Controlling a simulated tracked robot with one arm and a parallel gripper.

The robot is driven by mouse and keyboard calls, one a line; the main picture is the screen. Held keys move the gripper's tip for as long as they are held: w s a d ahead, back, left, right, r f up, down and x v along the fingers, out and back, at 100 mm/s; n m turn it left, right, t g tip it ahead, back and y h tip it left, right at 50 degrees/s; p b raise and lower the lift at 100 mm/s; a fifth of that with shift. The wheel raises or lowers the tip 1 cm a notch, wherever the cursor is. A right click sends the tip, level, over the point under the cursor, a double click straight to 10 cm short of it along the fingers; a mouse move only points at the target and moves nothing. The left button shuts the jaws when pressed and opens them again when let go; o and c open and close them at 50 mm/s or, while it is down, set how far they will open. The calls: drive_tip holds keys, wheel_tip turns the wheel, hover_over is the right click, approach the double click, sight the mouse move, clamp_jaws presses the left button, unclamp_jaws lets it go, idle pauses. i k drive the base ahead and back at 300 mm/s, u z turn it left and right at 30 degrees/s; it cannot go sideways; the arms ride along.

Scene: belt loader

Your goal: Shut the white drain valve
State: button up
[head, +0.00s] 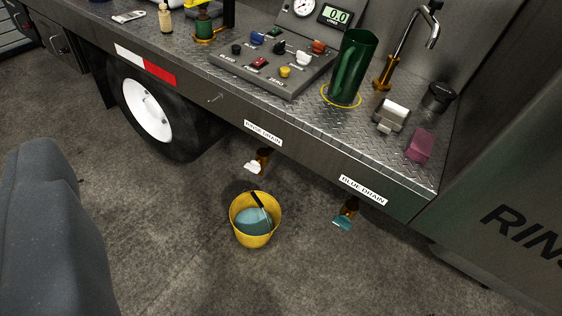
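The white drain valve (254,167) hangs under the front edge of the truck deck, below a white label (263,133) with small dark lettering. It has a brass body and a white handle sticking out to the left. I cannot tell from its handle whether it is open or shut, and I see no clear stream under it. A yellow bucket (235,232) stands on the floor below, with blue-green liquid and a dark stick-like thing in it. My gripper is not in view.
A second valve (343,222) with a blue-green handle hangs to the right under the "BLUE DRAIN" label (362,190). The deck holds a control panel (275,68), a green jug (353,65) and a tap. A wheel (148,112) is left. Floor before the bucket is clear.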

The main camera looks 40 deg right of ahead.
sight(254, 167)
drive_tip(key=z, duration=0.05)
drive_tip(key=i, duration=1)
